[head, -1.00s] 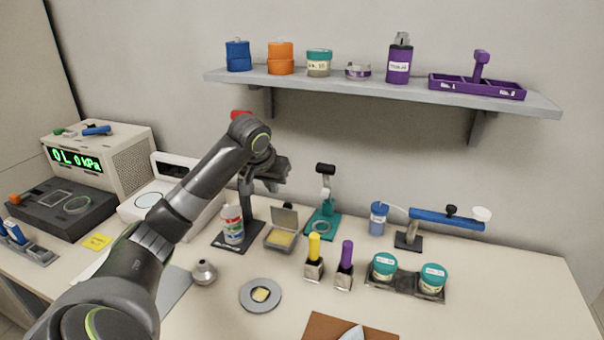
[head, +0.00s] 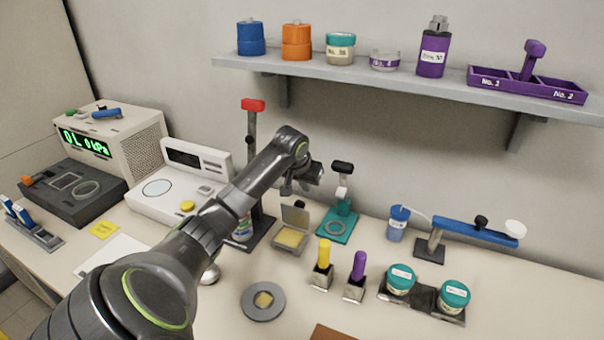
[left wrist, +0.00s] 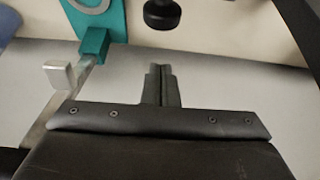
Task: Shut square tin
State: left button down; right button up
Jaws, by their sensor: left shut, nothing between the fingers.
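The square tin (head: 290,237) stands on the bench, open, with its lid (head: 295,215) raised upright at the back and a yellow filling inside. My left gripper (head: 303,188) is above and behind the tin in the head view, apart from it, partly hidden by its own wrist. In the left wrist view its fingers (left wrist: 160,84) are shut together with nothing between them. I cannot make out the tin in the left wrist view. My right gripper is not in view.
A teal stand (head: 337,229) is right of the tin; its teal part also shows in the left wrist view (left wrist: 95,40). A red-topped stand (head: 253,105) is behind to the left. Yellow-capped (head: 322,265) and purple-capped (head: 355,276) bottles stand in front. A shelf (head: 400,78) hangs above.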

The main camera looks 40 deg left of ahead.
aim_at(298, 212)
pick_arm(q)
jog(key=s, duration=0.2)
jog(key=s+d+p, duration=0.1)
jog(key=shift+s+d, duration=0.15)
jog(key=shift+s, duration=0.25)
jog(key=shift+f, duration=0.1)
